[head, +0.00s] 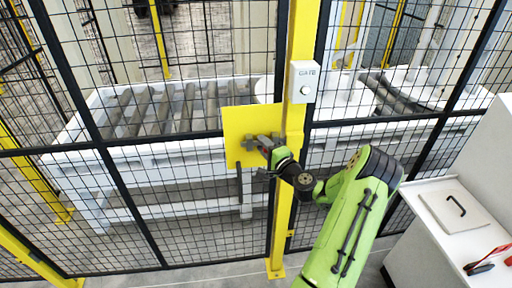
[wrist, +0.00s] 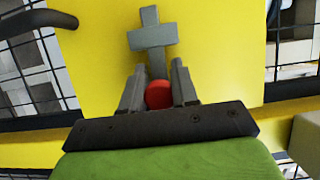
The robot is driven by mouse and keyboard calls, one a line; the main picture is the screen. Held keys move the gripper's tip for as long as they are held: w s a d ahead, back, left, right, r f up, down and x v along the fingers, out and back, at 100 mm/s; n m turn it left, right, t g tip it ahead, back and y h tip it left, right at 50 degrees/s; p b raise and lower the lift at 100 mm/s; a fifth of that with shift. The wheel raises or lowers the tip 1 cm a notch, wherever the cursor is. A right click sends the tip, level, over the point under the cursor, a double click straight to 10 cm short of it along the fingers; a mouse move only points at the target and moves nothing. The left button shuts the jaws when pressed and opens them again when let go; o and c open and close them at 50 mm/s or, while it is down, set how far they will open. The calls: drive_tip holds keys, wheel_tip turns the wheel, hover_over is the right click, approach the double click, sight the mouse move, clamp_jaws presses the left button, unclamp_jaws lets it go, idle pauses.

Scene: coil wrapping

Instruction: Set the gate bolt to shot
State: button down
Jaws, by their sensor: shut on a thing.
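The gate bolt (wrist: 152,38) is a grey bar with a cross-piece on a yellow plate (head: 237,122), with a red round knob (wrist: 158,95) at its near end. My gripper (wrist: 158,88) has its two grey fingers on either side of the red knob and is shut on it. In the head view the grey bolt (head: 250,143) lies across the yellow plate, and my gripper reaches it from the right.
A yellow post (head: 299,60) carries a white box marked GATE (head: 303,82) above the bolt. Black mesh fence panels stand on both sides, with a roller conveyor (head: 150,108) behind. A white cabinet (head: 440,240) with a handled lid and a red-handled tool stands at right. A dark curved handle (wrist: 38,22) shows in the wrist view.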

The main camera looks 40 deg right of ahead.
drive_tip(key=shift+d, duration=0.15)
drive_tip(key=c, duration=0.9)
unclamp_jaws()
drive_tip(key=shift+s+d, duration=0.1)
drive_tip(key=shift+s, duration=0.05)
drive_tip(key=shift+o, duration=0.2)
drive_tip(key=s+a+b, duration=0.2)
drive_tip(key=s+a, duration=0.1)
drive_tip(key=s, duration=1.2)
drive_tip(key=shift+s+a, duration=0.15)
drive_tip(key=shift+a, duration=0.05)
